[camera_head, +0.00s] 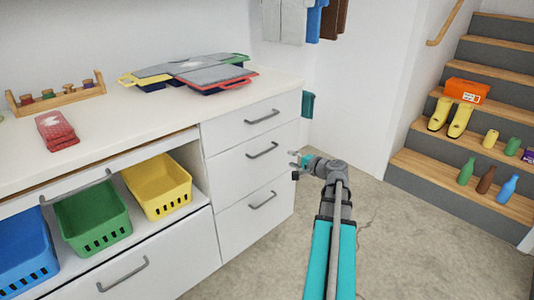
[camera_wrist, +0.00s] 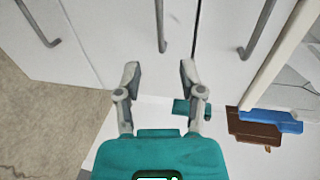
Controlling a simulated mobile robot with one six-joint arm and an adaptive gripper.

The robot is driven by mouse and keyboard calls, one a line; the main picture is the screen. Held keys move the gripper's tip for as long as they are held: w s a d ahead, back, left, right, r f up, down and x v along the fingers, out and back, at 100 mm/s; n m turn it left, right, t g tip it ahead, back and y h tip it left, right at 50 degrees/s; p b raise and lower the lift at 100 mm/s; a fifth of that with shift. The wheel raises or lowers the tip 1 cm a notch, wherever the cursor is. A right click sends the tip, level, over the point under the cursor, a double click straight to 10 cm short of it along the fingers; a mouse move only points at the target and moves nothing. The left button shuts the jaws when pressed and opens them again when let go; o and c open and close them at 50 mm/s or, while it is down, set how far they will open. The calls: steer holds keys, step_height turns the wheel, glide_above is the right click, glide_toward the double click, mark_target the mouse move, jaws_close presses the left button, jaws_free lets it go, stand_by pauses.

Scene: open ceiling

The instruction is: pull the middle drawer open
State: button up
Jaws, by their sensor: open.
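The middle drawer (camera_head: 237,167) is the white front in the centre of a stack of three, and it sits flush with the others. Its grey bar handle (camera_head: 262,150) also shows in the wrist view (camera_wrist: 161,25), roughly upright there and in line with the gap between my fingers. My gripper (camera_head: 297,166) is in front of the stack, to the right of the handle in the head view. In the wrist view my gripper (camera_wrist: 159,75) is open and empty, with the handle beyond the fingertips. I see no contact with it.
The top drawer handle (camera_head: 262,117) and bottom drawer handle (camera_head: 263,200) lie above and below. The counter (camera_head: 130,110) holds stacked cases (camera_head: 190,72). Blue, green and yellow baskets (camera_head: 157,186) sit left of the drawers. The floor (camera_head: 430,235) is clear towards the stairs (camera_head: 470,165).

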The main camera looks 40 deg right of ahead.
mark_target(267, 151)
steer(key=shift+w, duration=0.1)
steer(key=b+x, duration=0.2)
steer(key=x, duration=1.1)
steer(key=shift+w+a+b, duration=0.15)
steer(key=shift+w+b, duration=0.15)
steer(key=shift+b, duration=0.1)
steer(key=shift+c, duration=0.3)
jaws_close()
